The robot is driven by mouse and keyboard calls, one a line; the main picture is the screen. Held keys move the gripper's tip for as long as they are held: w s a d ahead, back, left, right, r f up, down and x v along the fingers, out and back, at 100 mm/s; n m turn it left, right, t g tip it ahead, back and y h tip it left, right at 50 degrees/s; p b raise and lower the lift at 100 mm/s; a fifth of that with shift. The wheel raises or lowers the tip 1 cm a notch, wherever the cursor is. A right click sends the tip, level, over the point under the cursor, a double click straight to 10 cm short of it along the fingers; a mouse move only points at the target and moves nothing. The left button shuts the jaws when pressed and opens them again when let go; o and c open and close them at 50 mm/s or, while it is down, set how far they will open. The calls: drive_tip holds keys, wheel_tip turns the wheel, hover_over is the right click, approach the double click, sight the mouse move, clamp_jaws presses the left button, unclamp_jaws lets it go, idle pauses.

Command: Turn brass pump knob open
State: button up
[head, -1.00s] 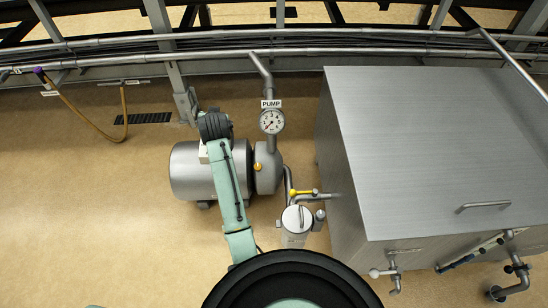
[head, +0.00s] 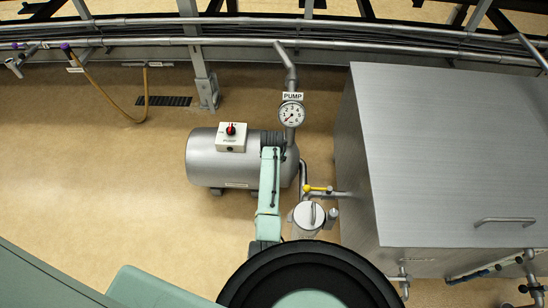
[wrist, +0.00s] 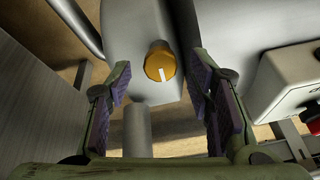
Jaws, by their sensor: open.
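The brass pump knob (wrist: 160,62) shows in the wrist view as a round orange-gold knob with a white line pointing down toward my gripper. It is on the grey end housing of the pump (wrist: 130,25). My gripper (wrist: 161,75) is open, with one finger to each side of the knob in the picture; I see no contact. In the head view the pump (head: 210,165) lies on its side below a dial gauge (head: 291,115) labelled PUMP. My arm covers the knob and gripper there.
A white box with a red and black switch (head: 231,138) sits on the pump. A lidded canister (head: 307,218) and a yellow-handled valve (head: 318,189) stand right of my arm. A large steel cabinet (head: 440,150) fills the right.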

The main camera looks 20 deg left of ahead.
drive_tip(key=shift+w+a+f, duration=0.1)
drive_tip(key=shift+w+f, duration=0.15)
drive_tip(key=shift+f, duration=0.3)
drive_tip(key=shift+c, duration=0.4)
clamp_jaws()
